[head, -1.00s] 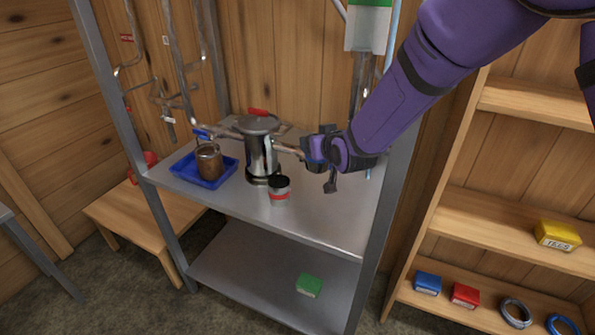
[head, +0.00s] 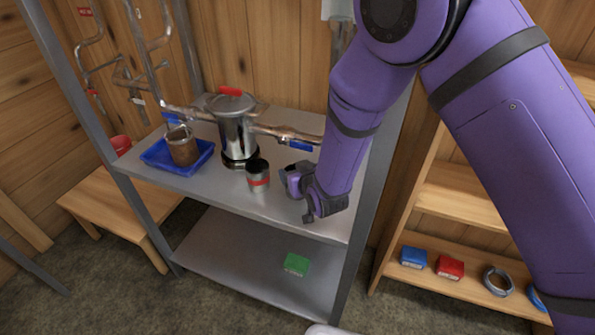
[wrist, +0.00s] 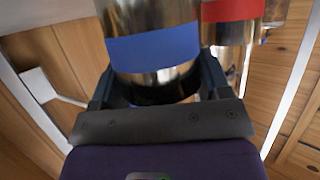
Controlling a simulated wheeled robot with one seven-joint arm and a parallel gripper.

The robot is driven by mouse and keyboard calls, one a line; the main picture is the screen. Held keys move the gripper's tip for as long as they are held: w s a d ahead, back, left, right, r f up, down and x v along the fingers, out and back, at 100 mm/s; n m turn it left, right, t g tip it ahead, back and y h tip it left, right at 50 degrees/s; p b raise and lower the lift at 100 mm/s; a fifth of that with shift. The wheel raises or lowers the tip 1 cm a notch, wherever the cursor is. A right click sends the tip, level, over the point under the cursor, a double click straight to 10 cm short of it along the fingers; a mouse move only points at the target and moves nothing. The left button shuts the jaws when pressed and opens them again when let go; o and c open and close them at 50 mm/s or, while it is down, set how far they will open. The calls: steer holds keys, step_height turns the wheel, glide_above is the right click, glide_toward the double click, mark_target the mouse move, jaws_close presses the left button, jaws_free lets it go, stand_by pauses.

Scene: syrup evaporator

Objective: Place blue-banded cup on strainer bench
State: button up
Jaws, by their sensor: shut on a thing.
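The blue-banded cup (wrist: 155,48) is a shiny metal cylinder with a wide blue band and a dark base. In the wrist view it sits between the two fingers of my gripper (wrist: 158,82), which is shut on it. In the head view my gripper (head: 297,182) is low over the right front of the metal shelf's top, and the arm and hand mostly hide the cup. I cannot tell whether the cup's base touches the shelf. A low wooden bench (head: 95,203) stands at the left with a red object (head: 121,144) on it; I cannot tell if it is the strainer bench.
A red-banded cup (head: 258,174) stands just left of my gripper. Behind are a metal pot (head: 236,132) and pipes with blue handles. A blue tray (head: 155,158) holds a brown-filled jar (head: 183,150). The metal shelf (head: 215,188) has posts at its corners; a green box (head: 297,264) lies below.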

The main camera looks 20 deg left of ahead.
steer(key=shift+f, duration=0.4)
steer(key=shift+f, duration=0.15)
steer(key=o, duration=0.9)
steer(key=shift+o, duration=0.2)
steer(key=v, duration=1.2)
